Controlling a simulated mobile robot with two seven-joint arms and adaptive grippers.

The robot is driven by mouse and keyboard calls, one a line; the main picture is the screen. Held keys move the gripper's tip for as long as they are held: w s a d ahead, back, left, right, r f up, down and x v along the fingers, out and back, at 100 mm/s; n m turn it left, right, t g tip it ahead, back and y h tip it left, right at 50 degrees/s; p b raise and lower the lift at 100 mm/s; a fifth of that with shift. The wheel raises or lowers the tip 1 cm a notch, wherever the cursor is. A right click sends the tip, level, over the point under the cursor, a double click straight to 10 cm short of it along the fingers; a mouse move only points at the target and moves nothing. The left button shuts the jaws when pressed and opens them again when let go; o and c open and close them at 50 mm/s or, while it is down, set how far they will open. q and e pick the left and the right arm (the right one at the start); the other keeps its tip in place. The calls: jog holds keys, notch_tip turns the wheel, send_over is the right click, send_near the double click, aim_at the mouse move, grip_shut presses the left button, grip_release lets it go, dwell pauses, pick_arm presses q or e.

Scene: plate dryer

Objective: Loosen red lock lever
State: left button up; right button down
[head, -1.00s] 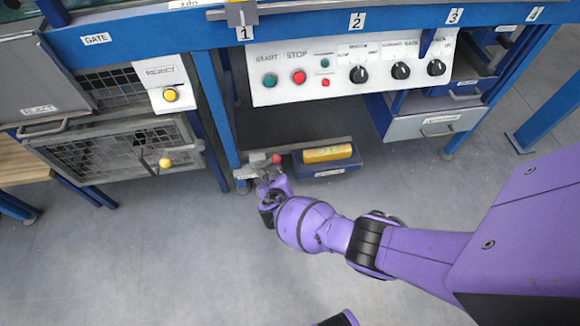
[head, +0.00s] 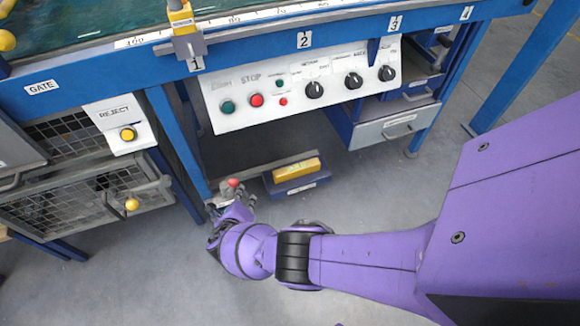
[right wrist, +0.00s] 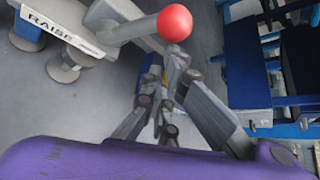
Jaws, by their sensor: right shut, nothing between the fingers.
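The red lock lever shows as a grey arm ending in a red ball knob (right wrist: 174,22) in the right wrist view. The knob also shows small in the head view (head: 233,183), low at the front of the blue machine frame. My right gripper (right wrist: 168,68) is shut and empty. Its fingertips are close to the knob, just below it in the right wrist view; I cannot tell whether they touch. In the head view my right gripper (head: 240,198) partly hides the lever's mount. My left gripper is not in view.
A plate marked RAISE (right wrist: 62,28) lies beside the lever. A yellow block on a blue pedal (head: 297,186) stands just right of the knob. The control panel (head: 300,82) hangs above, and a wire-mesh gate box (head: 80,200) is at left. The front floor is clear.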

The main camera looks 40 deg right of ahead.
jog(key=shift+w+a+r, duration=0.2)
dwell(0.6)
